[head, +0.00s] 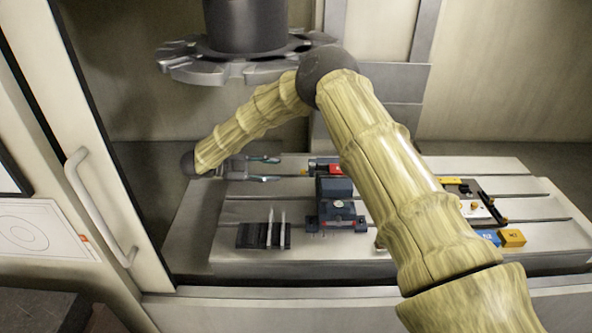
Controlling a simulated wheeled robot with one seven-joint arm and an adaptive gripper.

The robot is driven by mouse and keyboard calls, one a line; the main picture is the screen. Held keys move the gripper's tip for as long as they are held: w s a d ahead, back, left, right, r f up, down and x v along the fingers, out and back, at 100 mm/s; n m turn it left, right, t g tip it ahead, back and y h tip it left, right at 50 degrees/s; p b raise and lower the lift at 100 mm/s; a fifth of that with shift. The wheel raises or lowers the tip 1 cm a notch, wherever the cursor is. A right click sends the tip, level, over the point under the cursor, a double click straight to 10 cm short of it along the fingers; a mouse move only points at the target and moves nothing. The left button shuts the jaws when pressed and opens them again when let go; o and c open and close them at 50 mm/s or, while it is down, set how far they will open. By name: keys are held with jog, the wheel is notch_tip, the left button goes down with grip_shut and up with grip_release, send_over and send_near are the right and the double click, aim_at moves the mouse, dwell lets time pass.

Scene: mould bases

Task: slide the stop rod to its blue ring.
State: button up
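My gripper (279,169) is low over the left rear of the slotted table, pointing right. Its two fingers are apart, with nothing seen between them. Just right of the fingertips is a small red and black piece (325,168), behind a dark blue-grey vise-like block (336,190). I cannot make out the stop rod or its blue ring for certain. A dark bar with orange-yellow ends (487,202) lies on the right of the table, clear of my gripper. My own arm crosses the middle and hides part of the table.
The slotted metal table (240,209) has a dark rack with upright pieces (264,234) at front left. A blue block (488,237) and a yellow block (512,238) sit at front right. A round tool carousel (200,62) hangs above. A door with a handle (100,205) stands left.

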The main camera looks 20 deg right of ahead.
jog(key=p+x, duration=0.3)
jog(key=x, duration=0.5)
jog(key=shift+d, duration=0.3)
jog(key=shift+s, duration=0.1)
grip_shut()
